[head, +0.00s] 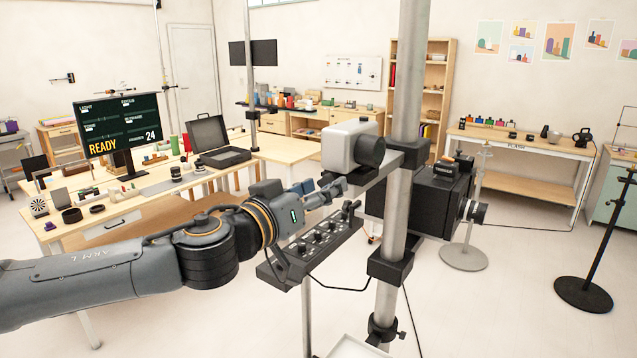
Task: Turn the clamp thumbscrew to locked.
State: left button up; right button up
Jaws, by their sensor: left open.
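A grey metal pole (398,215) stands upright just right of centre in the head view. A black clamp (390,264) grips it at mid height, and a lower clamp (382,331) sits below, with a small thumbscrew (401,335) at its right side. A clamp arm (372,172) reaches left from the pole and carries a white camera (348,143). My left gripper (328,187) is open and empty, its fingers pointing right, close to the left end of that arm. I cannot tell whether they touch it, or whether any thumbscrew is locked. My right gripper is out of view.
A control panel with knobs (312,250) lies just below my left gripper. A black lamp housing (425,200) is behind the pole. A wooden table (105,225) with a monitor (120,128) stands left. Open floor shows at right, around two stands.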

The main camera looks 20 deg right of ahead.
pick_arm(q)
grip_shut()
